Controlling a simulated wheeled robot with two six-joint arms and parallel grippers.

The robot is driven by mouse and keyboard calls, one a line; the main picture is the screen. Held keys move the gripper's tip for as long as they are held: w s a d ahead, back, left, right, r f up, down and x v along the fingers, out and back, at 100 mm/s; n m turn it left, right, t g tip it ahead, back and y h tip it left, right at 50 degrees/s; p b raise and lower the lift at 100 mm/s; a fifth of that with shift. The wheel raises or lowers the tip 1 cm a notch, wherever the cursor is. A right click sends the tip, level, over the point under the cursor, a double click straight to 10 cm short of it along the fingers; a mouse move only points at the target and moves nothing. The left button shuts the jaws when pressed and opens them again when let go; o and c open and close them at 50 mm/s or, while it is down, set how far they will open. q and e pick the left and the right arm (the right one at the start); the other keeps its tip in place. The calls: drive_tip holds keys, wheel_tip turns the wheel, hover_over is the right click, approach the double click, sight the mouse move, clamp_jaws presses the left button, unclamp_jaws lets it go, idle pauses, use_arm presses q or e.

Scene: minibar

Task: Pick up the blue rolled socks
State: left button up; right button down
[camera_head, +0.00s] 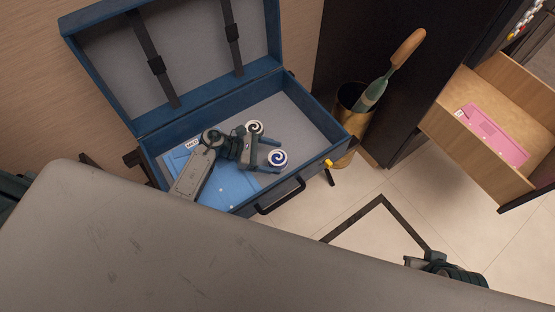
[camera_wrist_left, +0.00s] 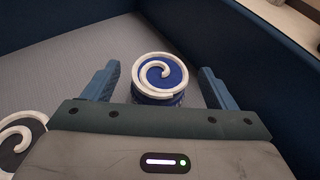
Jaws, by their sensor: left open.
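The blue rolled socks (camera_head: 278,158), a roll with a white spiral on top, stand in the open blue suitcase (camera_head: 318,160). In the left wrist view the blue rolled socks (camera_wrist_left: 160,78) sit between the two spread fingers. My left gripper (camera_head: 272,156) is open at the socks, and its fingers (camera_wrist_left: 160,86) show a gap on both sides of the roll. A dark roll with a white spiral (camera_head: 254,127) stands beside my left gripper; part of it shows at the lower left of the wrist view (camera_wrist_left: 18,140). Part of my right arm shows at the lower right, but its fingers cannot be made out.
A folded light-blue garment (camera_head: 232,186) lies in the suitcase. The raised lid (camera_head: 190,50) stands behind. A gold bin (camera_head: 349,98) with an umbrella is to the right. An open drawer (camera_head: 465,133) holds a pink item (camera_head: 495,137). A grey surface (camera_head: 180,250) fills the front.

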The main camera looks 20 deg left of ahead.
use_arm(q)
drive_tip(key=shift+x, duration=1.05)
drive_tip(key=c, duration=1.1)
